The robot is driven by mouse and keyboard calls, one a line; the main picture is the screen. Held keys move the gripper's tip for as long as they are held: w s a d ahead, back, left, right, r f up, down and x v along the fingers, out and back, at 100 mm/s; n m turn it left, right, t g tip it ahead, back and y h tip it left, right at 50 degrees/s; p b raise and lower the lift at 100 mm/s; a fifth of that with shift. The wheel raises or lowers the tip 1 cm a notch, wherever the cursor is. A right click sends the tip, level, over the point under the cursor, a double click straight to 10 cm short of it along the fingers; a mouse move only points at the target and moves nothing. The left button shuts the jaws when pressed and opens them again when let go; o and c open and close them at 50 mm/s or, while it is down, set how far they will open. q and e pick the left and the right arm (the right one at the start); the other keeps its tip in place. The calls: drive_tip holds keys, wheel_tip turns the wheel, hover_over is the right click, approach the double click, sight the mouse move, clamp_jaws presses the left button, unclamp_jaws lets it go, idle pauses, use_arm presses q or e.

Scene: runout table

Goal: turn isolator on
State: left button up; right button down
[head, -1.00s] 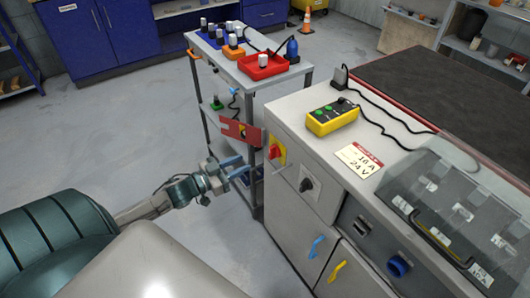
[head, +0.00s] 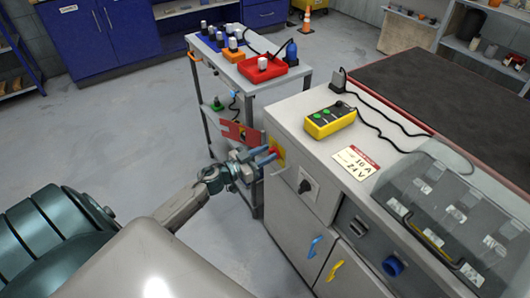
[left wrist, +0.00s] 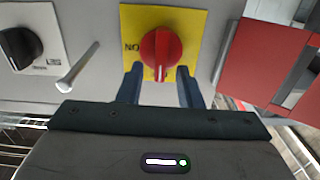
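The isolator is a red rotary knob (left wrist: 162,50) on a yellow plate (left wrist: 192,22), fixed to the grey cabinet's side. In the left wrist view the word on the plate appears upside down, left of the knob. In the head view the knob (head: 276,152) is partly hidden by my left gripper (head: 266,157). In the left wrist view my left gripper (left wrist: 160,78) is open, one blue finger on each side of the knob's lower end. I cannot tell whether they touch it. My right gripper is not in view.
A black switch (left wrist: 20,46) and a thin metal rod (left wrist: 78,68) are left of the knob in the wrist view. A red panel (left wrist: 270,62) is close on the right. A trolley (head: 233,75) stands behind the cabinet (head: 318,150). Open floor (head: 120,130) lies to the left.

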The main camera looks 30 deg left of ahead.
use_arm(q)
clamp_jaws()
